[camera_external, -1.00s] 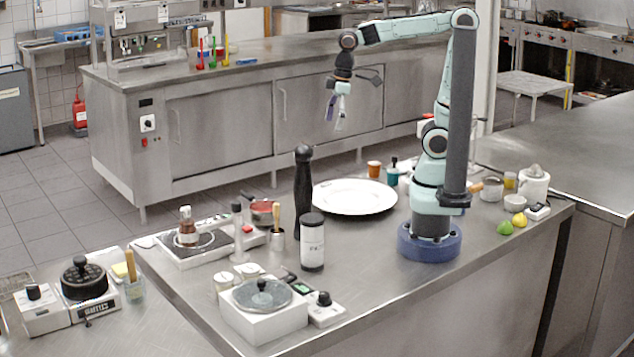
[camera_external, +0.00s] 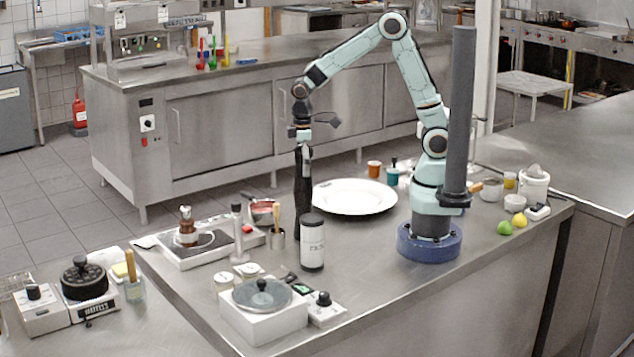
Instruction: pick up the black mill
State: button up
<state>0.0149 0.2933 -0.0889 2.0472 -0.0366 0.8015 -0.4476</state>
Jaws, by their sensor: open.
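The black mill (camera_external: 302,200) is a tall, dark, slim pepper mill. It stands upright on the steel counter (camera_external: 390,290), left of the white plate and behind a dark canister. My gripper (camera_external: 304,156) is directly over the mill, pointing down, with its fingers at the height of the mill's top. The fingers overlap the mill's head in this view, and I cannot tell whether they touch it. The gripper is open. The mill's lower part is partly hidden by the canister.
The dark canister with a white label (camera_external: 312,244) stands close in front of the mill. A white plate (camera_external: 354,210) lies to the right. A small pot with a brush (camera_external: 276,238) and a hotplate device (camera_external: 190,258) are to the left. A white scale (camera_external: 262,318) sits in front.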

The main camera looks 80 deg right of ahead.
jog(key=c, duration=1)
jog(key=shift+r, duration=0.15)
